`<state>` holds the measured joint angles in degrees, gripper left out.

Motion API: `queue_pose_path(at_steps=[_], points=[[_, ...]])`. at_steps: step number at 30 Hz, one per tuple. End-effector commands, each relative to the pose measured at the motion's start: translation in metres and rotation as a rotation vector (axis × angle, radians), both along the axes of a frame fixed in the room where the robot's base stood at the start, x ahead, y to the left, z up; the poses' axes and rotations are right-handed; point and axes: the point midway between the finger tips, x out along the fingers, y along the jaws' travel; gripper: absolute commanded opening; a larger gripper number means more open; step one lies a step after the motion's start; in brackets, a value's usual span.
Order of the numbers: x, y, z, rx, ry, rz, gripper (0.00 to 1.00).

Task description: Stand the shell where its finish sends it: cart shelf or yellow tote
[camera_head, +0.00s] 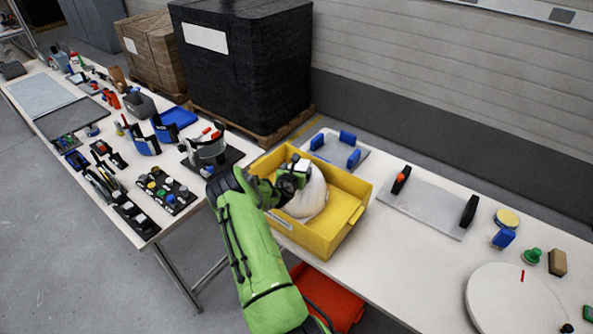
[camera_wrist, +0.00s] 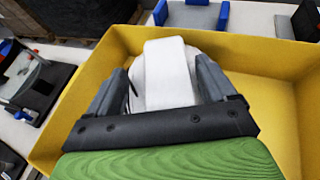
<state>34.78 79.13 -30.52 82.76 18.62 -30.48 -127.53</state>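The white helmet shell (camera_head: 309,196) is inside the yellow tote (camera_head: 342,236), toward its left part. My gripper (camera_head: 288,178) is at the shell's upper left and hides part of it. In the wrist view, a pale flat band of the shell (camera_wrist: 168,75) lies between the two widely spread fingers of my gripper (camera_wrist: 163,75). A gap shows beside the left finger, so the gripper looks open around the band. Whether the right finger touches it is hard to tell. The shell's underside is hidden. I cannot identify a cart shelf.
The tote walls rise around my gripper; its right part is bare. A grey plate with two dark handles (camera_head: 425,207) lies to the right, near a round white disc (camera_head: 513,300). A plate with blue blocks (camera_head: 335,152) is behind. The left table (camera_head: 152,228) is crowded.

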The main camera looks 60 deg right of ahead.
Motion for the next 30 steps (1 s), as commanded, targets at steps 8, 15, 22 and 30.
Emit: queue_pose_path(at_steps=[8, 15, 22, 30], points=[[-0.002, 0.014, 0.010, 0.002, 0.002, 0.001, 0.85], [-0.014, 0.066, 0.031, 0.001, 0.002, 0.003, 0.85], [-0.024, 0.103, 0.046, 0.000, 0.000, 0.002, 0.85], [-0.025, 0.109, 0.051, 0.002, -0.008, -0.003, 0.85]])
